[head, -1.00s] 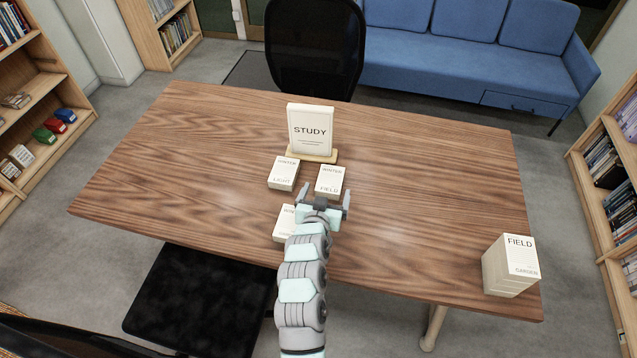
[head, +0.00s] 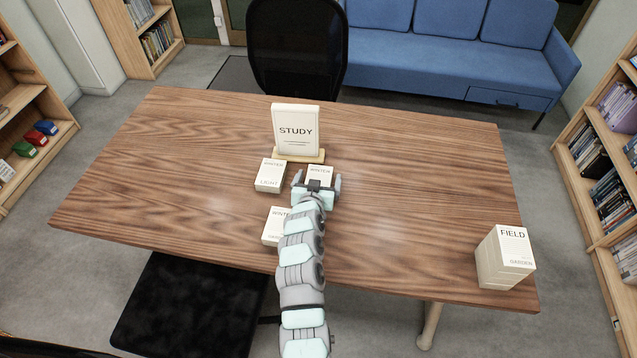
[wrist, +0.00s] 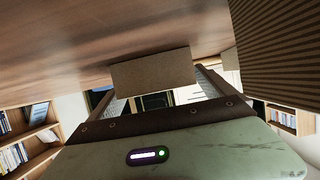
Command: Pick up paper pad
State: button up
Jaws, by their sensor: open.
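Three cream paper pads lie on the wooden table (head: 420,190). The pad marked WINTER LIGHT (head: 270,175) is left of my gripper. Another WINTER pad (head: 319,171) lies just beyond my gripper, its lower part hidden behind it. A third WINTER pad (head: 273,228) is nearer, partly hidden by my arm. My gripper (head: 317,180) is open, low over the table at the near edge of the second pad. In the wrist view a brown-looking block (wrist: 152,70) sits ahead between the open fingers (wrist: 165,88); I cannot tell contact.
A STUDY sign (head: 296,130) stands on a wooden base behind the pads. A stack of pads marked FIELD (head: 505,258) stands at the table's right front corner. The table's left side and right middle are clear. A black chair (head: 296,45) is behind the table.

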jog(key=shift+c, duration=0.4)
jog(key=c, duration=1.5)
